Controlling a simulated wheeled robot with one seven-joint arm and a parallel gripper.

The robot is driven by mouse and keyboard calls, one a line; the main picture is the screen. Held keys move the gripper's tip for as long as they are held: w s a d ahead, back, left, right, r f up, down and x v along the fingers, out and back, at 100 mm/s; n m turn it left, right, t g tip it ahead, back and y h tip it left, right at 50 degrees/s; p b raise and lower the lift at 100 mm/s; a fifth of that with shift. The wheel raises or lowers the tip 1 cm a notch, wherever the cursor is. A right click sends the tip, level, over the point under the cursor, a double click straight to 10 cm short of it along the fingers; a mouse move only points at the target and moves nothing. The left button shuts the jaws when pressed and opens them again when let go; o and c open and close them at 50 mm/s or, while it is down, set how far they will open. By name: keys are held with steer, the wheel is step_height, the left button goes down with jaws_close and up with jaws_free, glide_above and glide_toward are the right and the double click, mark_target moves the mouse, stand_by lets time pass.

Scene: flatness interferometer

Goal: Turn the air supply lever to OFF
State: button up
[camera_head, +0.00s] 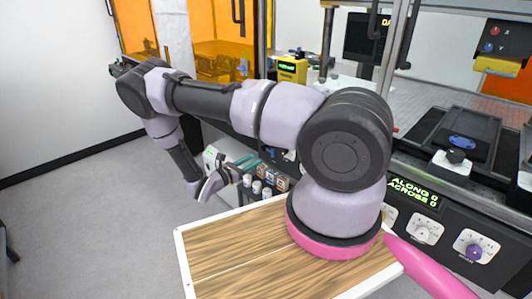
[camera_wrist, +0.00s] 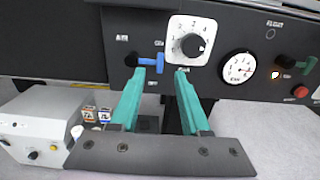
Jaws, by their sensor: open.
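The air supply lever (camera_wrist: 150,62) is a blue handle on a black hub on the dark front panel, under the small AIR label in the wrist view. The handle points to the right, level, with a short crosspiece at its end. Small labels near it are too blurred to read surely. My gripper (camera_wrist: 160,73) is open, its two teal fingers pointing at the panel. The left fingertip appears just below the handle's end, and the right one is below the numbered dial. Contact cannot be told. In the head view my gripper (camera_head: 250,160) is small, and the lever is not discernible.
A numbered dial (camera_wrist: 191,42) sits right of the lever, with a round gauge (camera_wrist: 238,67) beyond it. A white box (camera_wrist: 45,118) with knobs stands lower left. A wooden tabletop (camera_head: 225,262) lies below my arm.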

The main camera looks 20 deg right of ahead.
mark_target(272, 150)
steer(key=x, duration=0.9)
jaws_close()
